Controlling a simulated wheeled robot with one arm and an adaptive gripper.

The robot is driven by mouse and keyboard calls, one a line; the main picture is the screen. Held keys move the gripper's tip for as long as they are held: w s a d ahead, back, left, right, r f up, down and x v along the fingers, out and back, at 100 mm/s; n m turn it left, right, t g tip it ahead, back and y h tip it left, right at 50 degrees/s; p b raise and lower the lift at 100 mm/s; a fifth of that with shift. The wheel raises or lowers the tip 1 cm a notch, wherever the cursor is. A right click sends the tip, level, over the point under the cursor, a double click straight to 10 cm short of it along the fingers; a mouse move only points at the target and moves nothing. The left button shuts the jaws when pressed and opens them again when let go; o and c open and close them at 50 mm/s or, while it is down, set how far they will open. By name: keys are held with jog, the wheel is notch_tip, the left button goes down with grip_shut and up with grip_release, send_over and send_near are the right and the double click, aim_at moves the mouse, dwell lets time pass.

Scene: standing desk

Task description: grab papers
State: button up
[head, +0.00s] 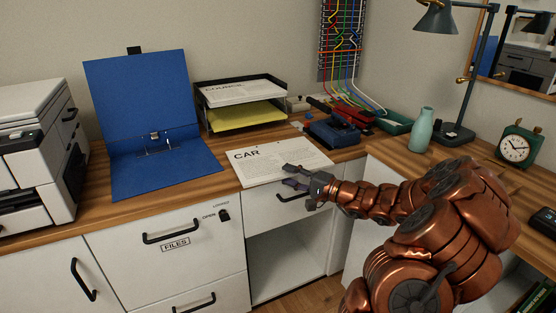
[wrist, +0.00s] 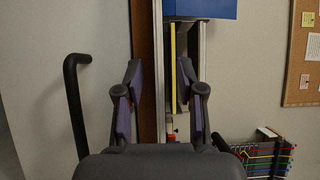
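A stack of white papers headed "CAR" (head: 262,166) lies flat on the wooden desk, along its front edge. In the wrist view the desk and papers are seen edge-on and turned upright, with a thin white edge, probably the papers (wrist: 158,70), beside the brown desk edge. My gripper (head: 290,176) is at the front right of the papers in the head view. The wrist view shows my gripper (wrist: 160,75) open, its two fingers on either side of the desk edge and white edge. Nothing is clamped; I cannot tell whether the fingers touch the papers.
An open blue binder (head: 172,170) lies left of the papers. A black letter tray (head: 203,122) with white and yellow sheets stands behind them. A blue hole punch (head: 333,133) is close at the back right. The drawer front with its handle (head: 292,196) is below the gripper.

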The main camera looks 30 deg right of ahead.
grip_shut()
dwell(0.3)
dwell(0.3)
jog(key=shift+r, duration=0.55)
notch_tip(320, 180, up, 3)
jog(key=shift+f+p, duration=0.2)
jog(key=shift+p, duration=0.25)
jog(key=s+a, duration=0.2)
jog(key=s, duration=0.5)
jog(key=s+a+r, duration=0.1)
jog(key=s+a, duration=0.2)
jog(key=s, duration=0.5)
jog(key=shift+a+r, duration=0.2)
jog(key=shift+a, duration=0.05)
